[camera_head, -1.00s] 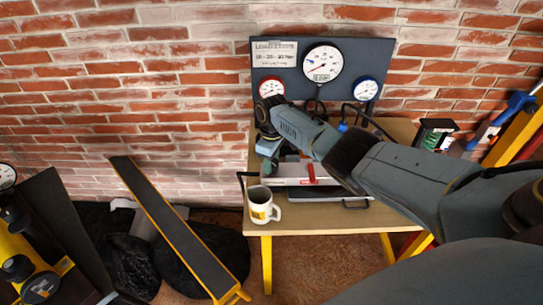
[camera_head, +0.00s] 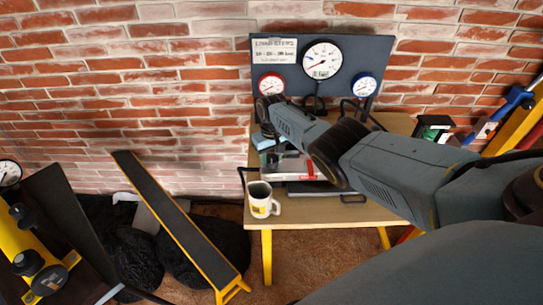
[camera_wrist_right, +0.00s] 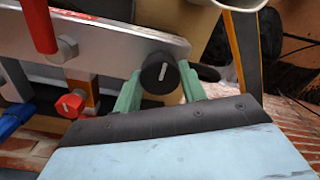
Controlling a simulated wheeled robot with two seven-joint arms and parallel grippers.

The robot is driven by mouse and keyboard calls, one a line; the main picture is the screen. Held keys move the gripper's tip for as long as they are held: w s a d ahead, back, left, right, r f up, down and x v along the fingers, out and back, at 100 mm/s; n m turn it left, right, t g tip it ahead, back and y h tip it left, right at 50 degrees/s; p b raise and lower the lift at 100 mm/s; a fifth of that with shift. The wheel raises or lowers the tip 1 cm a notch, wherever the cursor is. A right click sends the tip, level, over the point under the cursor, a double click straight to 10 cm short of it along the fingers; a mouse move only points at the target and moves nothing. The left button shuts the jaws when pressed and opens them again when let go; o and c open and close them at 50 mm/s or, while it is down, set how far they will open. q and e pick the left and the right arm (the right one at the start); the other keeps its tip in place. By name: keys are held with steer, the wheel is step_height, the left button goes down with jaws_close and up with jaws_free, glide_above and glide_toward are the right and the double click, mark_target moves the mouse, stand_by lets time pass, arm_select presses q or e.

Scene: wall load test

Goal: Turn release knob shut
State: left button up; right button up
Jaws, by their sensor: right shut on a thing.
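In the right wrist view a round black knob (camera_wrist_right: 160,73) with a white pointer line sits at a silver metal bar (camera_wrist_right: 110,42). The two green fingers of my right gripper (camera_wrist_right: 160,90) are shut on this knob, one on each side. The pointer line stands nearly upright in that view, tilted a little. In the head view my right gripper (camera_head: 270,155) is at the left end of the pump unit on the table; the knob is hidden there by my arm. My left gripper is not in view.
A red lever (camera_wrist_right: 40,25) and a red hexagonal knob (camera_wrist_right: 72,103) are nearby. A white mug (camera_head: 262,201) stands at the table's (camera_head: 340,214) front left. A panel (camera_head: 345,45) with three gauges stands behind. A black ramp-like beam (camera_head: 175,220) leans left of the table.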

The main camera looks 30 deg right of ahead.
mark_target(272, 158)
stand_by(0.4)
steer(key=o, duration=1)
step_height(272, 158, up, 6)
steer(key=p, duration=0.3)
steer(key=shift+r, duration=0.1)
step_height(272, 158, up, 7)
steer(key=shift+d+r+p, duration=0.1)
steer(key=shift+r+p, duration=0.05)
steer(key=shift+p, duration=0.6)
